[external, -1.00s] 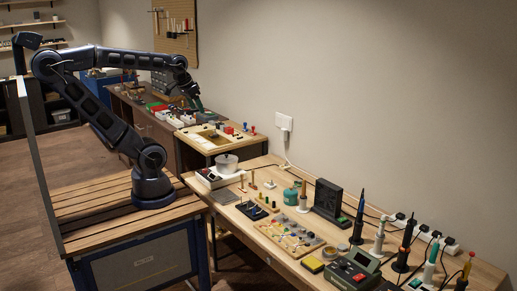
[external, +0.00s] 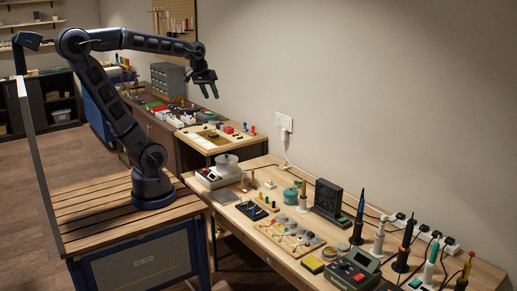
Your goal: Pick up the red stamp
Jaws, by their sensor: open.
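The red stamp (external: 253,129) is small and stands upright at the right end of the farther wooden bench, close to the wall. A similar blue stamp (external: 245,127) stands just left of it. My gripper (external: 211,95) is open and empty, pointing down. In the picture it is above and left of the red stamp, clearly apart from it. No wrist view is given, and the stamp's fine shape is too small to tell.
A red block (external: 228,130) and a light wooden tray (external: 187,136) are left of the stamps. A drawer cabinet (external: 168,80) stands behind on the far bench. The near bench (external: 285,254) is crowded with soldering tools, and a wall socket (external: 284,123) is right of the stamps.

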